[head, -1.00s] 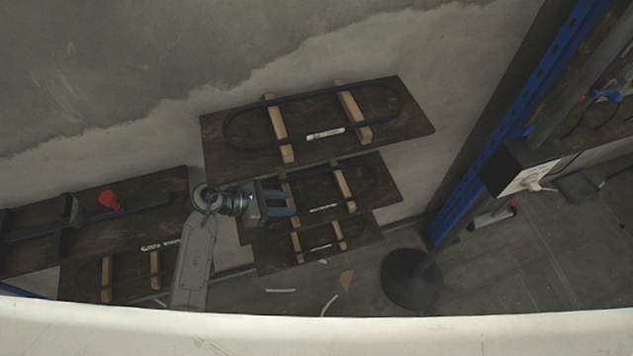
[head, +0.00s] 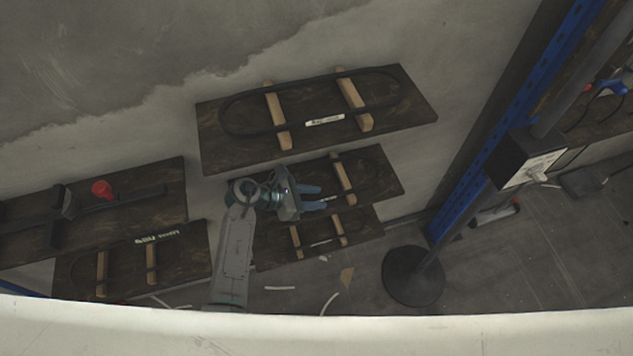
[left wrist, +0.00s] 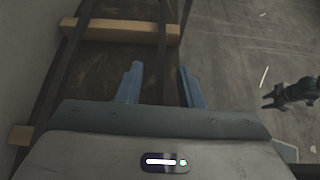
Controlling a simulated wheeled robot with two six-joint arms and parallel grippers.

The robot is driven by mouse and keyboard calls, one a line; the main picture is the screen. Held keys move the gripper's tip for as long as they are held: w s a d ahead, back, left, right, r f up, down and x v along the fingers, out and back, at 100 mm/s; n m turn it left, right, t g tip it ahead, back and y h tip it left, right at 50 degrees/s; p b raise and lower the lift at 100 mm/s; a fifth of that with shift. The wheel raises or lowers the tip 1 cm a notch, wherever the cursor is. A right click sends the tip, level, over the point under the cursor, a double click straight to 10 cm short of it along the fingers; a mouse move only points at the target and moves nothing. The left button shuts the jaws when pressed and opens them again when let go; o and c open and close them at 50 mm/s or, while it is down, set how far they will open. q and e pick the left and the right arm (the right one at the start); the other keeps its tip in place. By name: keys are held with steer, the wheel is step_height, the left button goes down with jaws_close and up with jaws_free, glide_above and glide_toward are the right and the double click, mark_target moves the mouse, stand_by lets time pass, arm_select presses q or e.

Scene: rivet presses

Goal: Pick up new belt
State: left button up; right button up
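A black belt loop (head: 310,79) lies over two wooden blocks on the top dark shelf board (head: 415,112). A second belt lies on the middle board (head: 388,182), partly hidden by my left gripper (head: 322,198). In the left wrist view, my left gripper (left wrist: 161,85) is open, its two blue fingers apart. A dark belt strand (left wrist: 162,45) runs over a wooden block (left wrist: 122,30) and down toward the gap between the fingers. I cannot tell whether it lies at fingertip depth. A dark gripper, apparently my right one (left wrist: 272,98), shows at the wrist view's right; its opening is unclear.
A lower board (head: 370,225) sits below the middle one. Boards at left hold wooden blocks and a red-knobbed tool (head: 102,189). Scraps litter the floor.

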arm_select(q)
steer(key=shift+r, duration=0.1)
jaws_close()
